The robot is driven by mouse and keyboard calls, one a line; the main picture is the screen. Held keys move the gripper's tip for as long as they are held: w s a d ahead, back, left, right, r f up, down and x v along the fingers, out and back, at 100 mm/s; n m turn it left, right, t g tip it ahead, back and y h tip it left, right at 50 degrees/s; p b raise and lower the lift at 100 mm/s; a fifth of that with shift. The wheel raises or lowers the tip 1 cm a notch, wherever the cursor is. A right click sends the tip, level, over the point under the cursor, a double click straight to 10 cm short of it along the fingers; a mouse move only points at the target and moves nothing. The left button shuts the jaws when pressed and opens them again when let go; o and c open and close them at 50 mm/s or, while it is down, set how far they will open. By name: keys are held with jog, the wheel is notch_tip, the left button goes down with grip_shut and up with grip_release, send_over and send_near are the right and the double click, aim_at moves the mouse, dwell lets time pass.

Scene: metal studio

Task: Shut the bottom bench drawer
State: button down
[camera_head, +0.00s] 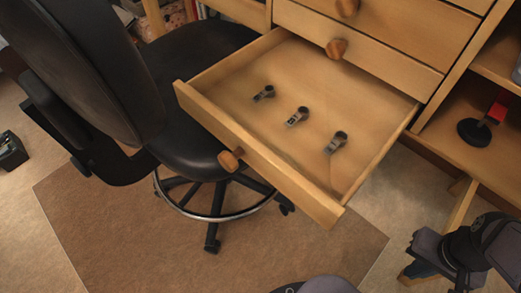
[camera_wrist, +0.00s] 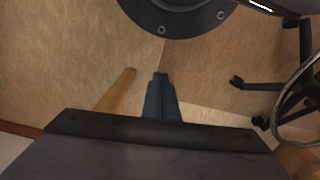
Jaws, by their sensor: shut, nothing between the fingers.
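The bottom bench drawer (camera_head: 253,153) is pulled far out of the wooden bench in the head view. Its front panel has a round wooden knob (camera_head: 230,160) and faces the lower left. Three small dark metal pieces (camera_head: 297,116) lie in a row on its floor. My gripper (camera_head: 419,269) is low at the right, below and to the right of the drawer and apart from it. In the wrist view the fingers (camera_wrist: 160,78) are together, pointing at the floor with nothing between them. The drawer cannot be made out clearly in the wrist view.
A black swivel chair (camera_head: 200,110) stands close against the drawer's left side. Closed drawers (camera_head: 380,35) sit above. An open shelf at the right holds a red and black item (camera_head: 484,127). A wooden bench leg (camera_wrist: 116,91) is near my fingers. A floor mat (camera_head: 130,225) lies below.

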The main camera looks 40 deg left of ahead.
jog(key=s+a+r+n+h+p, duration=0.1)
jog(key=a+r+n+p, duration=0.6)
jog(key=r+p, duration=0.45)
jog(key=a+r+n+t+p, duration=0.1)
jog(key=a+r+n+p, duration=0.65)
jog(key=r+p, duration=0.45)
jog(key=s+a+r+n+h+p, duration=0.1)
jog(key=a+r+n+p, duration=0.6)
jog(key=r+p, duration=0.55)
jog(key=s+a+r+n+p, duration=0.1)
jog(key=s+a+n+p, duration=0.1)
jog(key=s, duration=0.5)
jog(key=s+a+r+n+t+y+p, duration=0.1)
jog(key=s+a+r+n+p, duration=0.1)
jog(key=s+n+p, duration=0.2)
jog(key=s+a+r+n+t+y+p, duration=0.1)
jog(key=s+a+r+n+p, duration=0.1)
jog(key=s+n, duration=0.5)
jog(key=s+a, duration=0.1)
jog(key=s, duration=0.2)
jog(key=shift+s+p, duration=0.25)
jog(key=shift+p, duration=0.15)
jog(key=shift+a+f, duration=0.1)
jog(key=b, duration=0.2)
send_over(270, 173)
jog(key=s+d, duration=0.2)
jog(key=shift+s+f, duration=0.1)
jog(key=shift+f, duration=4.6)
